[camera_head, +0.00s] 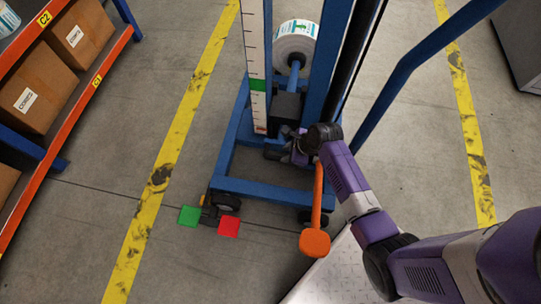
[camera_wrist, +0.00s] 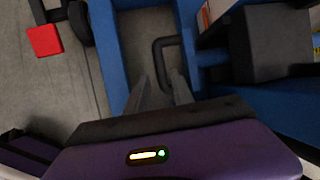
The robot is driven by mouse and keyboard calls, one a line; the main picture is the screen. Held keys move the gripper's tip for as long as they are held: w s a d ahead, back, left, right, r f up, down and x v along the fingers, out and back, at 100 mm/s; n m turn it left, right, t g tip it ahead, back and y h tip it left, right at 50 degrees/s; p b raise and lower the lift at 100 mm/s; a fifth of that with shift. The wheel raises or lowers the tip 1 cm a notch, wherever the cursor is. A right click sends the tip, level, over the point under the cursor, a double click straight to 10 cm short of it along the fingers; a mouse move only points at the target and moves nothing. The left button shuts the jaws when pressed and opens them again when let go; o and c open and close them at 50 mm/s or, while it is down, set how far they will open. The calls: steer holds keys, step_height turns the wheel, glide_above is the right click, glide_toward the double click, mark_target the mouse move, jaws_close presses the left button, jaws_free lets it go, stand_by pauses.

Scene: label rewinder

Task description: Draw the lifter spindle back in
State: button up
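The blue lifter (camera_head: 276,194) stands on the floor ahead of me, with a dark carriage block (camera_head: 287,107) on its mast. The blue spindle (camera_head: 294,76) sticks out above the block, and a white label roll (camera_head: 296,42) is at its far end. A dark bent handle (camera_wrist: 165,42) shows in the wrist view beside the dark block (camera_wrist: 275,45). My gripper (camera_wrist: 160,78) points at this handle with its fingers apart. The handle's near end lies between or just beyond the fingertips; contact cannot be told. In the head view my gripper (camera_head: 276,153) is low at the mast, partly hidden by my wrist.
An orange lever (camera_head: 317,200) with a broad end stands close beside my forearm. Green (camera_head: 190,215) and red (camera_head: 229,227) pedals are at the lifter's front left wheel. An orange rack (camera_head: 75,110) with boxes stands at left. Floor between rack and lifter is clear.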

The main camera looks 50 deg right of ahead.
mark_target(278, 158)
steer(key=b+x, duration=0.4)
steer(key=x, duration=0.3)
steer(key=shift+w+f, duration=0.1)
steer(key=shift+f, duration=0.25)
jaws_close()
stand_by(1.1)
